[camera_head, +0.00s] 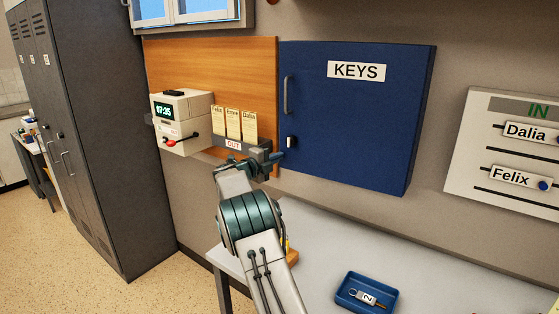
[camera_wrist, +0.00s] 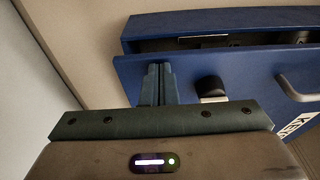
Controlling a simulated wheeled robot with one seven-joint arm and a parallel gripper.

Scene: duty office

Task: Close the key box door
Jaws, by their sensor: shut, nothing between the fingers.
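The blue key box (camera_head: 415,140) hangs on the wall, and its door (camera_head: 350,125) bears a white KEYS label (camera_head: 357,71). In the wrist view the door (camera_wrist: 260,75) stands slightly ajar, with a dark gap between it and the box body (camera_wrist: 225,20). The door has a grey handle (camera_head: 288,95) and a small lock knob (camera_head: 291,143), which shows black and silver in the wrist view (camera_wrist: 211,89). My gripper (camera_head: 279,157) is shut and empty at the door's lower left corner. Its fingers (camera_wrist: 157,72) overlap the door edge in view; I cannot tell whether they touch.
A wooden board (camera_head: 210,62) left of the box carries a time clock (camera_head: 180,120) and a card rack (camera_head: 238,145). An IN board (camera_head: 510,150) hangs at right. Below is a table (camera_head: 420,265) with a blue tray (camera_head: 345,299). Dark lockers (camera_head: 100,140) stand left.

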